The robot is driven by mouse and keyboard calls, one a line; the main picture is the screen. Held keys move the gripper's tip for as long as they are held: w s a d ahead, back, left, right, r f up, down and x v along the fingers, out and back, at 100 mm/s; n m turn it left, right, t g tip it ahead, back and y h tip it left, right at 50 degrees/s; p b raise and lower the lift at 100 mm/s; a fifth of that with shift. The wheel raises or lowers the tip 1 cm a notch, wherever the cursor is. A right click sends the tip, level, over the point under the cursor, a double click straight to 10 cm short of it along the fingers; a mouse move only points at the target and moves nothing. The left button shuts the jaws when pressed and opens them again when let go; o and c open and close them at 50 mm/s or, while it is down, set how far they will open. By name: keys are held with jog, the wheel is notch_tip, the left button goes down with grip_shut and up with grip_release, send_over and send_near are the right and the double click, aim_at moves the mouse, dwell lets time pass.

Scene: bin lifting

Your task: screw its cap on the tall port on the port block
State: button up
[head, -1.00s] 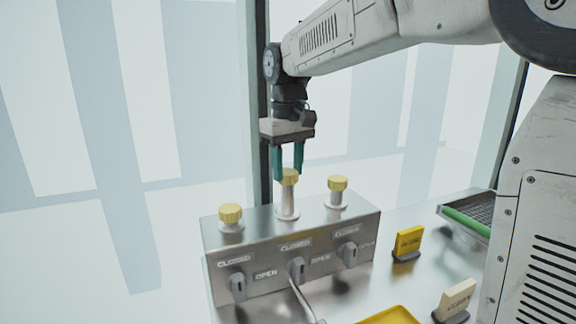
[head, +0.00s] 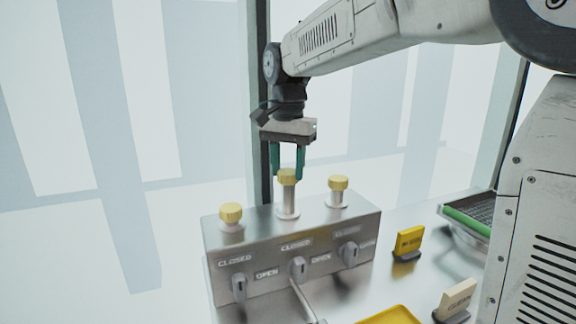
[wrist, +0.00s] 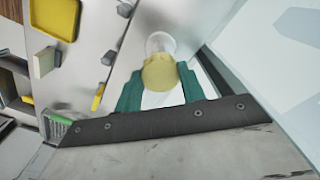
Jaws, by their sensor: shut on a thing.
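The port block (head: 290,240) is a metal box with three ports on top. The tall port (head: 288,203) stands in the middle, with a yellow cap (head: 287,177) on its top. My gripper (head: 287,174) points down over it, with its green fingers shut on this cap. In the wrist view the cap (wrist: 160,72) sits between the two green fingers, with the pale port (wrist: 160,43) beyond it. I cannot tell how far the cap is threaded. The left port (head: 231,225) and the right port (head: 337,198) are shorter and also carry yellow caps.
The block's front has several grey knobs (head: 298,267) with CLOSED and OPEN labels. To the right stand a yellow sign (head: 408,242) and a cream sign (head: 457,298). A yellow tray (head: 392,316) lies at the front, and a green-edged rack (head: 466,222) at the far right.

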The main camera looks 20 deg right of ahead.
jog(key=o, duration=0.8)
jog(key=shift+s, duration=0.1)
jog(key=shift+o, duration=0.2)
jog(key=n, duration=0.6)
jog(key=shift+n, duration=0.3)
jog(key=n, duration=0.6)
jog(key=c, duration=0.8)
jog(key=m, duration=1.2)
jog(key=shift+m, duration=0.3)
